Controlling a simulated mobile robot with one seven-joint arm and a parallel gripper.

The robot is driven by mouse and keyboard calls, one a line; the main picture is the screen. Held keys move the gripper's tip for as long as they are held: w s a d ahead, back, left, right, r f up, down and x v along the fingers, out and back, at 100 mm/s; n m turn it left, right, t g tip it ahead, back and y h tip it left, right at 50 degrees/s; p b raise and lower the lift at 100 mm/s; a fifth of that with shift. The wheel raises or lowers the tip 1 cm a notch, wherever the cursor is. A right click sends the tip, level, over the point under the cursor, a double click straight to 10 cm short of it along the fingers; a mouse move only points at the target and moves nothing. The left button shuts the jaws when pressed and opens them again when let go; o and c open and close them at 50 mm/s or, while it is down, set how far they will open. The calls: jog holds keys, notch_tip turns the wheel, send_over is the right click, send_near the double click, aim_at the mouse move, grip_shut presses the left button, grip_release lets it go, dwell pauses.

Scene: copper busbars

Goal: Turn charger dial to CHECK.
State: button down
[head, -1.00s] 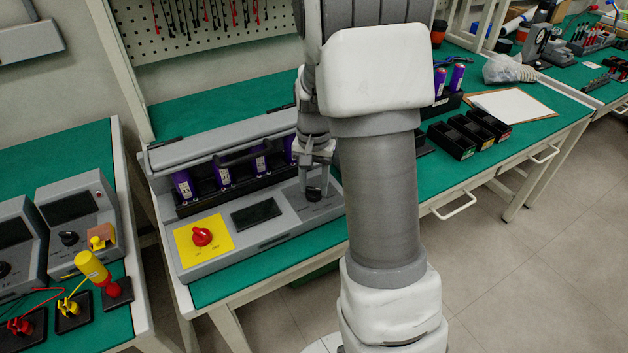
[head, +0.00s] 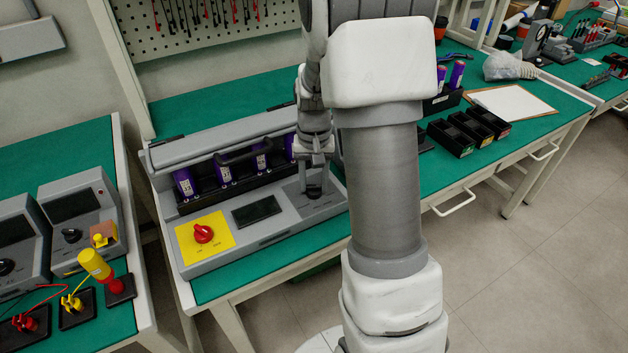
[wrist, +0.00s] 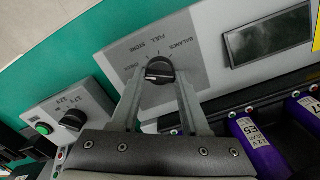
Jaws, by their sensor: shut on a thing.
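The charger (head: 270,234) is a long grey unit on the green bench. Its black dial (wrist: 159,70) sits on a grey label panel at the right end. The wrist view shows the words BALANCE, FULL, STORE and CHECK around it, CHECK being at the left by a fingertip. My gripper (wrist: 160,78) points down at the dial with one finger on each side, shut on it. Which word the dial's pale mark points to I cannot tell. In the head view my gripper (head: 315,178) covers part of the dial.
The charger also has a red knob (head: 203,233) on a yellow plate, a dark display (head: 256,211) and a bay of purple batteries (head: 184,183). In the wrist view, a smaller panel with a black knob (wrist: 73,119) and green button (wrist: 43,129) is close by at left.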

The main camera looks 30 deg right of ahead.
aim_at(314, 185)
jog(key=shift+c, duration=1.9)
grip_release()
notch_tip(314, 185, up, 18)
jog(key=p, duration=0.4)
jog(key=shift+f, duration=0.25)
jog(key=s+a+r+n+t+p, duration=0.2)
jog(key=s+a+r+p, duration=0.3)
jog(key=s+r, duration=0.3)
jog(key=s+a+r+n+t+p, duration=0.3)
jog(key=s+a+r+p, duration=0.2)
jog(key=s, duration=0.5)
notch_tip(314, 185, up, 3)
jog(key=shift+s+a+r+t, duration=0.2)
jog(key=shift+s+a+t, duration=0.15)
jog(key=shift+a, duration=0.8)
